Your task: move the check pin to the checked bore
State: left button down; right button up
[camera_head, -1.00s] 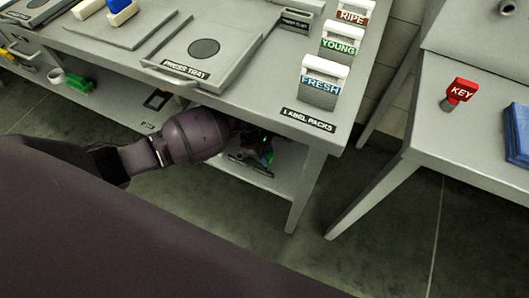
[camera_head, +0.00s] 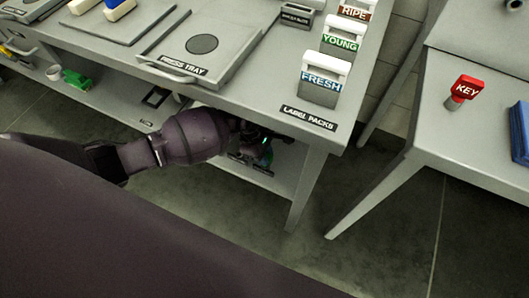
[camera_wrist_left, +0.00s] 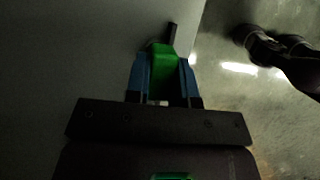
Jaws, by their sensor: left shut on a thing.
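My left gripper (camera_head: 264,148) reaches under the tabletop, over the lower shelf at the right end of the bench. In the left wrist view its blue fingers (camera_wrist_left: 164,78) are shut on a green block-shaped piece (camera_wrist_left: 163,62), which I take to be the check pin. A dark narrow part (camera_wrist_left: 172,33) shows just beyond it; I cannot tell whether it belongs to the piece. The checked bore cannot be made out; the arm and tabletop hide part of the shelf. My right gripper is not in view.
The bench top carries the press tray (camera_head: 165,68) and the label packs, FRESH (camera_head: 322,84), YOUNG (camera_head: 341,44) and RIPE. Its edge overhangs my left arm. A lower-shelf green object (camera_head: 76,80) lies at left. A red KEY (camera_head: 463,90) stands on the right table.

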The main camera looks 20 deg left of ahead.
pick_arm(q)
jog(key=shift+f+b, duration=0.65)
jog(key=shift+f, duration=0.7)
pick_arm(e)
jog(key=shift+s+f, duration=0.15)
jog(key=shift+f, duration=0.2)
pick_arm(q)
jog(key=c, duration=0.9)
grip_release()
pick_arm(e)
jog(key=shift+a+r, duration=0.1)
pick_arm(q)
jog(key=p+v, duration=0.1)
jog(key=v, duration=0.2)
jog(key=shift+w+r, duration=0.2)
jog(key=shift+r, duration=0.05)
jog(key=p+v, duration=0.1)
jog(key=v, duration=0.1)
jog(key=shift+s+a+r, duration=0.1)
jog(key=shift+s+r, duration=0.05)
jog(key=shift+r, duration=0.25)
jog(key=shift+s+a+r, duration=0.1)
jog(key=shift+a+r, duration=0.25)
jog(key=shift+r, duration=0.3)
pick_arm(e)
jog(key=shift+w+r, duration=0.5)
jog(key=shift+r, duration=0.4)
